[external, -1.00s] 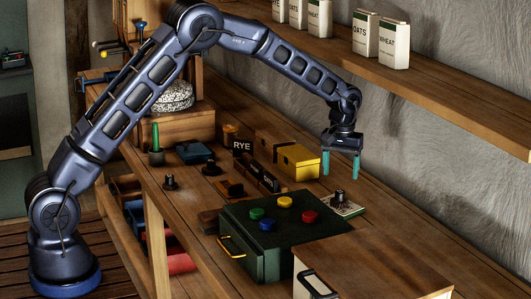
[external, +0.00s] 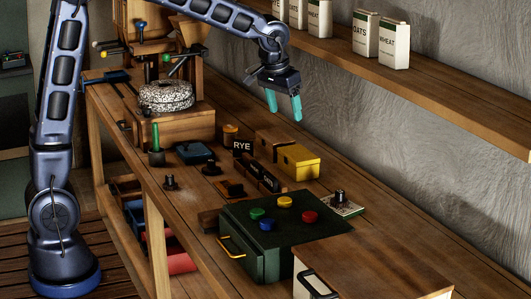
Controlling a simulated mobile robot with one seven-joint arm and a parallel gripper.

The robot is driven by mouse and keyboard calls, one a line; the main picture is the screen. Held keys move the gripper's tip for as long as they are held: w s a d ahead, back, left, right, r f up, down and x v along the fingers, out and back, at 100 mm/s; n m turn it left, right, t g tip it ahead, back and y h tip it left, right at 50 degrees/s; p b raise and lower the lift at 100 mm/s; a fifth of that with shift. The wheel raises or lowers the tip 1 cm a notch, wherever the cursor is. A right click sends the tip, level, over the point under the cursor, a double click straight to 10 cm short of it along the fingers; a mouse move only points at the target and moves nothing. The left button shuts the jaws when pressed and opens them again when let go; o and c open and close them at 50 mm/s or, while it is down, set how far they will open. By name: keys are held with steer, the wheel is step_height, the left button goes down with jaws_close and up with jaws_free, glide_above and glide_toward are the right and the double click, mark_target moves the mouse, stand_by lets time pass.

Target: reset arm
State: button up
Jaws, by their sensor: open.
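My gripper (external: 283,106), with two teal fingers, hangs in the air above the back part of the bench. Its fingers are apart with nothing between them. It is above and behind the yellow box (external: 300,162) and the RYE block (external: 242,147), touching neither. My arm rises from its blue base at the left and reaches across the top of the picture; its upper bend is out of view.
A dark green box (external: 285,245) with several coloured buttons stands on the bench (external: 340,180). A mill with a speckled stone (external: 166,95) is at the back left. A wall shelf (external: 430,85) holds several labelled cartons. Small dark items lie mid-bench.

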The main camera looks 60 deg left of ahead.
steer(key=s+d+r+m+t, duration=0.1)
steer(key=s+m, duration=0.1)
steer(key=s, duration=1.7)
steer(key=s+d+r+m+h, duration=0.1)
steer(key=s+d+r, duration=0.1)
steer(key=s, duration=1.7)
steer(key=shift+s+m+t, duration=0.3)
steer(key=shift+m+t, duration=0.1)
